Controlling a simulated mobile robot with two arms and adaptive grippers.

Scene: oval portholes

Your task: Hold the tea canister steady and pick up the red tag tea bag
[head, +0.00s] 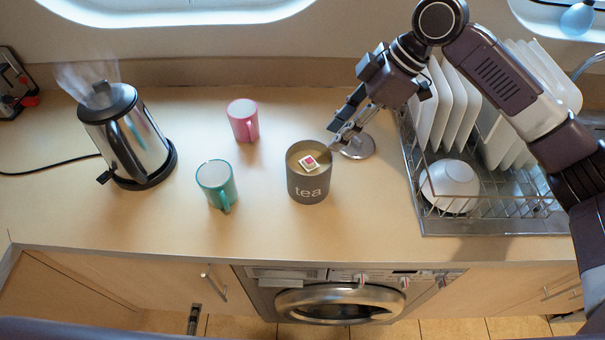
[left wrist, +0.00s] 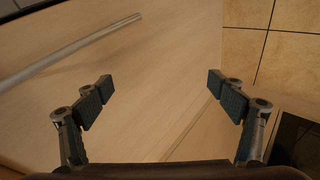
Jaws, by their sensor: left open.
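The tea canister (head: 309,190) is a dark grey cylinder marked "tea", standing upright and open on the counter. The red tag tea bag (head: 308,162) shows in its mouth, a pale packet with a red and white tag. My right gripper (head: 335,138) is just right of and behind the canister, with its fingers apart and nothing between them. I cannot tell whether a fingertip touches the rim. My left gripper (left wrist: 160,86) is open and empty in the left wrist view, facing a wooden cabinet front, away from the canister.
A teal mug (head: 216,184) and a pink mug (head: 242,121) stand left of the canister. A steaming kettle (head: 130,135) is farther left. A dish rack (head: 480,222) with plates and a bowl is at right. The counter's front strip is clear.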

